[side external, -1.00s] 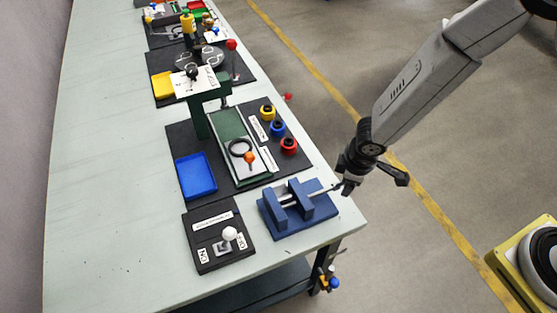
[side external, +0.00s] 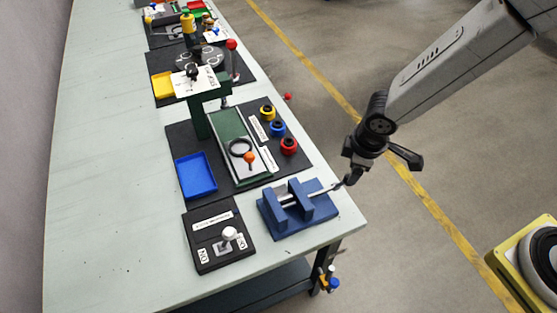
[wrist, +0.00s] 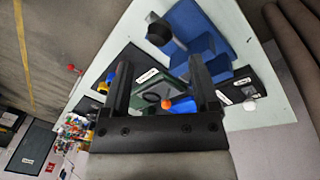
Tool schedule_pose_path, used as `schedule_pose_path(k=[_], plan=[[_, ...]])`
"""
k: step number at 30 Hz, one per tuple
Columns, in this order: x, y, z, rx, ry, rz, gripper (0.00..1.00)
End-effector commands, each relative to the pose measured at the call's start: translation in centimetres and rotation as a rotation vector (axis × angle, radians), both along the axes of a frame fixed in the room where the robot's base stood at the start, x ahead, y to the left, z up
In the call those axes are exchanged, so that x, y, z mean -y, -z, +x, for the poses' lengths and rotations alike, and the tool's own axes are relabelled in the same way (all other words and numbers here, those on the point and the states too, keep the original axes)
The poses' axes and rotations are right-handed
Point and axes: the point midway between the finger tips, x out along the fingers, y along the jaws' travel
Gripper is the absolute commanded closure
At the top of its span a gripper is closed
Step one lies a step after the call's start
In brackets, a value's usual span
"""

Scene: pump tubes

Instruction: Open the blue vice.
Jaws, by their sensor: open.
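The blue vice (side external: 318,206) stands at the table's near right corner, its screw rod (side external: 322,190) pointing right toward the table edge. It also shows at the top of the wrist view (wrist: 212,45), with a dark round knob (wrist: 158,33) on its near end. My gripper (side external: 348,181) is beside the rod's outer end, just past the table edge. In the wrist view my gripper (wrist: 160,62) is open and empty, its fingers spread either side of the line to the knob. The knob appears beyond the fingertips; I cannot tell whether they touch it.
A black switch panel with a white-knobbed lever (side external: 229,234) lies left of the vice. Behind it are a blue tray (side external: 196,176), a green fixture (side external: 228,138) and yellow, blue and red round parts (side external: 278,129).

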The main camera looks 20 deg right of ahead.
Motion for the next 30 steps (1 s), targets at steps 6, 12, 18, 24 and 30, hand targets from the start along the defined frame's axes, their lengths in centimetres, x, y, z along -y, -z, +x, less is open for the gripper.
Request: schedule_pose_path(k=[6, 12, 18, 24, 30], plan=[[0.0, -0.9, -0.2, -0.001, -0.001, 0.000, 0.23], [0.0, -0.9, -0.2, -0.002, -0.001, -0.001, 0.23], [0.0, -1.0, -0.1, -0.003, 0.002, -0.001, 0.58], [-0.3, -1.2, 1.1, -0.018, 0.050, -0.012, 1.00], [-0.9, -2.1, 3.7, -0.067, 0.167, -0.031, 1.00]])
